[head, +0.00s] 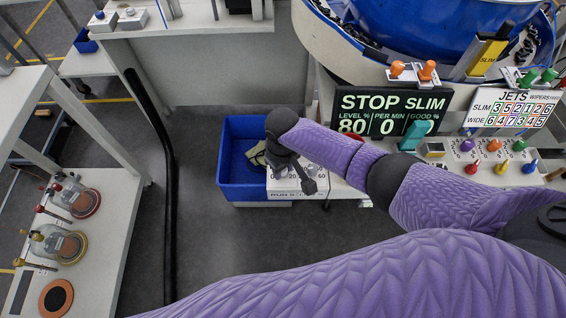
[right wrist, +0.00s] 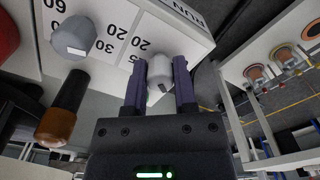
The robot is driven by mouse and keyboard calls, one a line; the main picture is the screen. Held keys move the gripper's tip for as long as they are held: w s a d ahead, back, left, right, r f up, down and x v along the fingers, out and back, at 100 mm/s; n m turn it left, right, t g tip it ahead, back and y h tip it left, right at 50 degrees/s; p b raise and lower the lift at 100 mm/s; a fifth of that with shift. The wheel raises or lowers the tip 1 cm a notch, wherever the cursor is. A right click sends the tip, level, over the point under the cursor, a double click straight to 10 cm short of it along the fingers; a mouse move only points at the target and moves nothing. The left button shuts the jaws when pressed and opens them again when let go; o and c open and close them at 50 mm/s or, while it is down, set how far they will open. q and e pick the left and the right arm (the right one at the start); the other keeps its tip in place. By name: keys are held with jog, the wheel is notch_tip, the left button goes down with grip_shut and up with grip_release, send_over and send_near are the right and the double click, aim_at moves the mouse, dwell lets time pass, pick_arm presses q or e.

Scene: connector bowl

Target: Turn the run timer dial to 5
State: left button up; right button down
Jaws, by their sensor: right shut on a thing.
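The run timer box is a white box (head: 292,190) with black numbers and the word RUN on its edge, partly covered by my right arm in the head view. In the right wrist view its white face (right wrist: 150,20) appears turned over, with 60, 30 and 20 readable. My right gripper (right wrist: 160,84) is shut on a pale grey dial knob (right wrist: 160,68) at the box, one finger on each side. Which number the knob points to is unclear. A second grey knob (right wrist: 75,36) stands beside it, apart from the fingers. My left gripper is not in view.
A blue bin (head: 232,165) with a yellow-green cloth stands left of the box. A STOP SLIM display (head: 390,112) and several coloured knobs are to the right. An orange-tipped dark handle (right wrist: 62,110) is close to my right gripper. Grey floor is open at left.

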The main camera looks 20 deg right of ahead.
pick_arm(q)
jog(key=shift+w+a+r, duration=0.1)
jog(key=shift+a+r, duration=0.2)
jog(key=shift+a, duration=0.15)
pick_arm(e)
jog(key=shift+m, duration=0.4)
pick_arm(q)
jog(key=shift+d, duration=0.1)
pick_arm(e)
jog(key=shift+c, duration=2.4)
grip_release()
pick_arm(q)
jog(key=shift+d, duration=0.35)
pick_arm(e)
jog(key=shift+o, duration=0.3)
notch_tip(320, 180, up, 10)
jog(key=p, duration=0.5)
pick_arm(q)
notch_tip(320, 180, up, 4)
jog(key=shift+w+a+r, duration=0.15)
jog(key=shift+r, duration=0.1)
